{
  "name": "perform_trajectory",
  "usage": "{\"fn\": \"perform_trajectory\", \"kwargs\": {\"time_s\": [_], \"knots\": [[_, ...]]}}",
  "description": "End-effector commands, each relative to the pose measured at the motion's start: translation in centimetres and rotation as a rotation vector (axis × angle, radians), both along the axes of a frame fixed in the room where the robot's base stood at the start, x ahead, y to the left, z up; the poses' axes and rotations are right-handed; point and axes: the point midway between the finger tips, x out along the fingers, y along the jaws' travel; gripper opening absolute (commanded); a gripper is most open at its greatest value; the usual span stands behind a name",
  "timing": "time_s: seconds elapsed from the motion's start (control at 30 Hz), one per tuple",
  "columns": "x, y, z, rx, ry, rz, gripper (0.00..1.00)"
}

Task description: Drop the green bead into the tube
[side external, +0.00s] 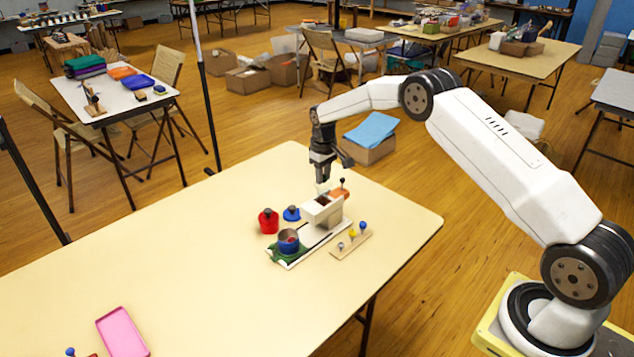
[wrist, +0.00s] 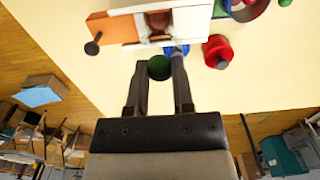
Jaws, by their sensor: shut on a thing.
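My gripper (side external: 323,178) hangs pointing down just behind the white box. In the wrist view its two fingers (wrist: 159,72) are shut on the green bead (wrist: 159,67), with one finger on each side. The bead is too small or hidden to make out in the side view. A short, open-topped blue cylinder (side external: 288,241), which looks like the tube, stands upright on a green patch at the near end of a white base. Something reddish shows inside it. In the wrist view the cylinder (wrist: 250,8) is cut off at the top edge.
The white box (side external: 325,212) with an open top and an orange part (side external: 340,191) with a dark knob stands near my gripper. A red knobbed piece (side external: 268,222) and a blue one (side external: 291,213) stand left. A pegged wooden strip (side external: 350,243) lies right. The left tabletop is mostly clear.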

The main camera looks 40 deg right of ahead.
Motion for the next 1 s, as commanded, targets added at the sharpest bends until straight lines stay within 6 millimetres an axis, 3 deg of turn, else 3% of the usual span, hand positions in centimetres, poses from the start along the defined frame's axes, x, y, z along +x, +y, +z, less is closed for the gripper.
{"fn": "perform_trajectory", "kwargs": {"time_s": [0.57,0.6,0.7,1.0], "knots": [[0.0,0.0,-0.57,0.0,0.0,0.0,0.0],[0.0,0.0,-0.57,0.0,0.0,0.0,0.39],[0.0,0.0,-0.56,0.0,0.0,0.0,0.71],[0.0,0.0,-0.54,0.0,0.0,0.0,0.71]]}}
